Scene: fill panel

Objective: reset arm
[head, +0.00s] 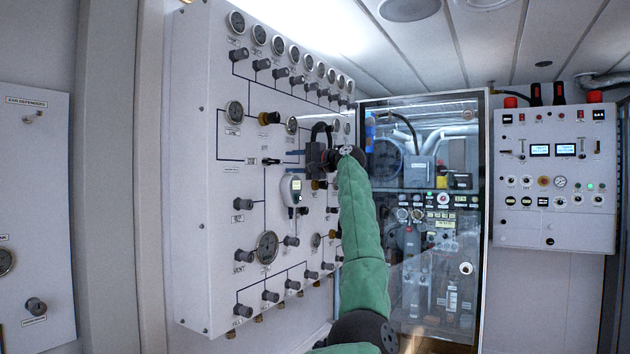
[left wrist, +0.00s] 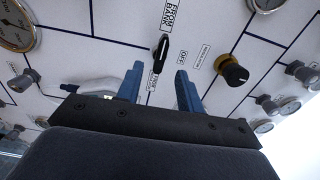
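The white fill panel (head: 222,180) stands at the left in the head view, covered with gauges, knobs and black lines. My left gripper (head: 288,162) is in front of its middle, on a green-sleeved arm. In the left wrist view my left gripper (left wrist: 160,70) is open, its two blue fingers apart and pointing at the panel. A small black lever (left wrist: 161,53) on the panel shows in the gap, just beyond the fingertips, near labels "FROM BANK" and "OFF". It also shows in the head view (head: 270,161). I cannot tell any contact. My right gripper is out of view.
A black-and-yellow knob (left wrist: 233,72) sits right of the fingers. A white handheld meter (head: 291,190) hangs on the panel below the gripper. A glass-fronted cabinet (head: 483,220) stands behind the arm, and a control box (head: 555,230) is on the right wall.

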